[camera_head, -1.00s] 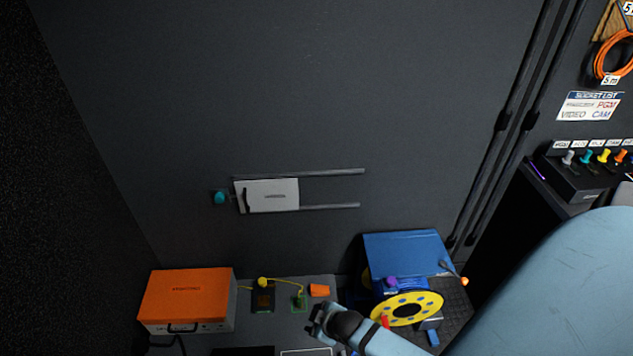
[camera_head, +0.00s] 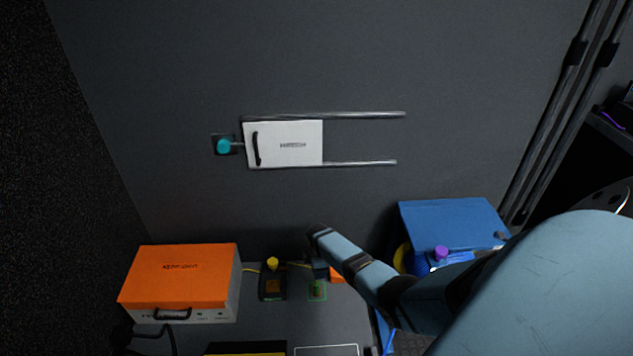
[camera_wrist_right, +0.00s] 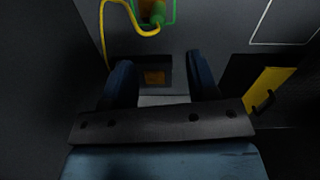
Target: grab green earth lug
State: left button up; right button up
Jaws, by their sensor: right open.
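The green earth lug (camera_wrist_right: 157,14) shows at the top of the right wrist view, on the end of a yellow cable (camera_wrist_right: 116,5) and beside a green outline. In the head view the green-outlined spot (camera_head: 317,290) is on the bench, just below my right gripper (camera_head: 316,252); the lug itself is hard to make out there. In the wrist view my right gripper (camera_wrist_right: 160,82) is open, its two dark blue fingers apart with nothing held between them. The lug lies beyond the fingertips, not touching them. My left gripper is not in view.
A black block with an orange patch (camera_head: 272,287) and yellow knob stands left of the green spot. An orange-lidded case (camera_head: 180,275) sits further left. A small orange block (camera_head: 337,275) is close to my gripper. A blue box (camera_head: 455,222) stands right, partly behind my arm.

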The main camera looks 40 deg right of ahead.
jog(key=f, duration=0.1)
jog(key=b, duration=0.4)
send_over(316, 284)
jog(key=f, duration=0.5)
jog(key=shift+s+d+f, duration=0.1)
jog(key=shift+s+f, duration=0.05)
jog(key=shift+s, duration=0.15)
notch_tip(316, 284, down, 2)
jog(key=shift+f+b, duration=0.1)
jog(key=shift+b, duration=0.75)
jog(key=shift+f+b, duration=0.6)
jog(key=shift+f, duration=0.05)
jog(key=f+b, duration=0.3)
jog(key=shift+w+f, duration=0.2)
jog(key=shift+w, duration=0.05)
jog(key=shift+f+b, duration=0.3)
jog(key=shift+b, duration=0.1)
jog(key=shift+f, duration=0.15)
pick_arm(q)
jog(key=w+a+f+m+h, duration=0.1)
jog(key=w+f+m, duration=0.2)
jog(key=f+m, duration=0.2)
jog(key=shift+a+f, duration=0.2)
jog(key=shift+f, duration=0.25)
